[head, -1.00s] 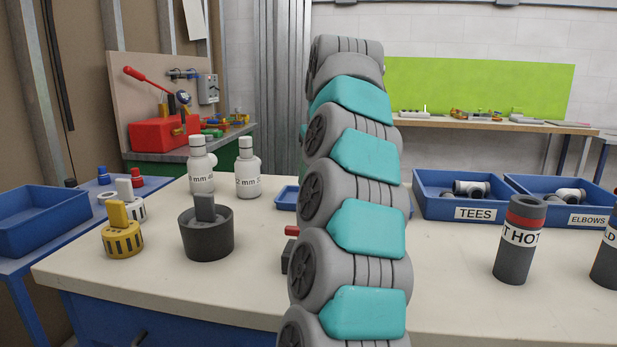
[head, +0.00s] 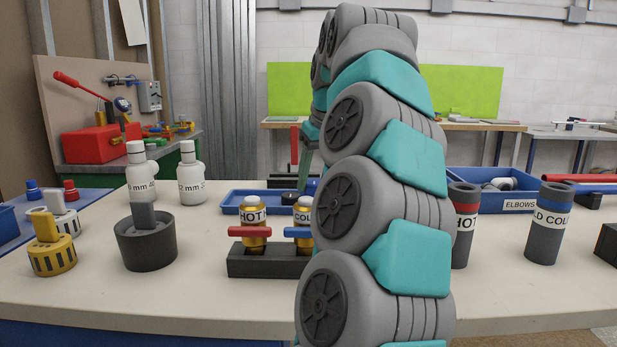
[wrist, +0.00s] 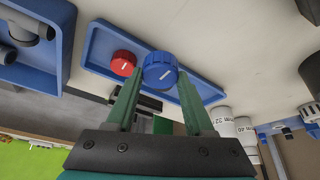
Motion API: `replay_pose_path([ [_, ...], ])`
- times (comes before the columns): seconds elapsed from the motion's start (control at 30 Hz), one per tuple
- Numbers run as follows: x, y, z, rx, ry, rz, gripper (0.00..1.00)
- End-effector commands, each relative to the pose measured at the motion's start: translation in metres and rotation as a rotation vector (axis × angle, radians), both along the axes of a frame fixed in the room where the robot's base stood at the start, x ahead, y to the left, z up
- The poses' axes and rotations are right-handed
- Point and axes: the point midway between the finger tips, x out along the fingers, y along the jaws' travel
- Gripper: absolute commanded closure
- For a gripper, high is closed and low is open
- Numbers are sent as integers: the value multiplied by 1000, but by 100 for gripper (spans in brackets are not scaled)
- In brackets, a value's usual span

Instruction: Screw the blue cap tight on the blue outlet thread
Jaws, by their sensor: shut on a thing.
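In the wrist view, my gripper (wrist: 159,80) has its two green fingers on either side of the blue cap (wrist: 160,68), shut on it. The cap has a white mark on its top and is at the blue tray (wrist: 205,85); I cannot tell whether it touches the tray. A red cap (wrist: 123,60) is beside it. In the head view, a dark block (head: 262,262) carries a brass outlet labelled HOT (head: 254,222) with a red handle, and one labelled COLD (head: 303,212) with a blue handle (head: 298,232). My arm partly covers the COLD side, and I cannot make out its thread.
The blue tray (head: 240,203) lies behind the block. A dark round cup (head: 148,250), a yellow slotted piece (head: 52,262) and white bottles (head: 191,185) stand left. Dark labelled cylinders (head: 546,240) and the ELBOWS bin (head: 480,199) are right.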

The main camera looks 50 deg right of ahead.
Motion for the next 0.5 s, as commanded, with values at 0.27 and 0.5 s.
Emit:
replay_pose_path([
  [0.27, 10, -8, 37, -105, -18, -38, 100],
  [0.5, 13, -10, 57, -162, -25, -53, 100],
])
